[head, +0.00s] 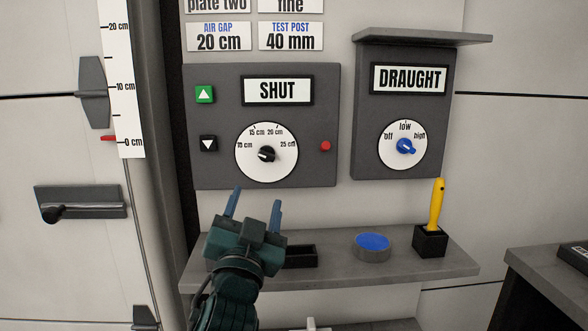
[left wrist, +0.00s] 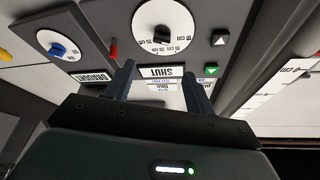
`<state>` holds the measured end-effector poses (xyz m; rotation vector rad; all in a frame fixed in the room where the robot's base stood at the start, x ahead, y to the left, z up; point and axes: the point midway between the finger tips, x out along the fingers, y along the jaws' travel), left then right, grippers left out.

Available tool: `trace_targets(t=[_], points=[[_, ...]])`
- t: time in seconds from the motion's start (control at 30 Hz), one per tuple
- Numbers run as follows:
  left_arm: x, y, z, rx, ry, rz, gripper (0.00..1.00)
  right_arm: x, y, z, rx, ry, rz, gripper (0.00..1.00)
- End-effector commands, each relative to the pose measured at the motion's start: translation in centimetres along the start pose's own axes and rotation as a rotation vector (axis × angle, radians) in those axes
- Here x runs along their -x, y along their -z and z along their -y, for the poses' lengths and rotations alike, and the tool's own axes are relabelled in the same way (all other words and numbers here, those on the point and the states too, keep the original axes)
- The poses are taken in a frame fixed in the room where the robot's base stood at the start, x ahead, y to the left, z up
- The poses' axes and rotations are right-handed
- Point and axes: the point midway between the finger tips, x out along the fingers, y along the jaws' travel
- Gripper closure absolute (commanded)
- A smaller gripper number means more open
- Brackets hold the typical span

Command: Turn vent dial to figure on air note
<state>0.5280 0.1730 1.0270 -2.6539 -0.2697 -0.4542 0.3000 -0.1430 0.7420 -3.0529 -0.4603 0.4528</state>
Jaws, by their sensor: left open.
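The air note (head: 219,37) reads "AIR GAP 20 cm" on the wall above the grey panel (head: 220,173). The panel carries a "SHUT" display (head: 278,91) and a white dial (head: 252,171) with a black knob (head: 266,154). The dial is marked 10, 15, 20 and 25 cm; I cannot tell clearly where the knob points. My left gripper (head: 254,197) is open and empty, just below the dial and apart from the knob. In the left wrist view, the dial (left wrist: 148,18) appears upside down beyond the open fingers (left wrist: 158,70). My right gripper is not in view.
Green (head: 205,94) and black (head: 209,144) arrow buttons and a red knob (head: 326,146) flank the dial. A "DRAUGHT" panel (head: 370,164) with a blue knob (head: 405,146) is at right. The shelf below (head: 330,275) holds a blue-topped puck (head: 372,247) and a yellow-handled tool (head: 437,205).

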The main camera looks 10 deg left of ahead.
Motion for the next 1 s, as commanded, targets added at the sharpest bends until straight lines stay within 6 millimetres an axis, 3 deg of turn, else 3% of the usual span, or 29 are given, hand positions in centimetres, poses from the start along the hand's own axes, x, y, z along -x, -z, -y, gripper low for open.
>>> trace_targets(t=[0.6,0.8,1.0], points=[[-11.1,0.0,0.0,-0.001,-0.001,0.002,0.45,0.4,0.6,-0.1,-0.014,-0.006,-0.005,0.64],[-12.6,-0.1,0.0,-0.001,-0.002,0.002,0.45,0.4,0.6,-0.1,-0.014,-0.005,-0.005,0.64],[-12.8,-0.1,0.0,0.0,-0.002,0.002,0.45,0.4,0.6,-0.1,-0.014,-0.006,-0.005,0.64]])
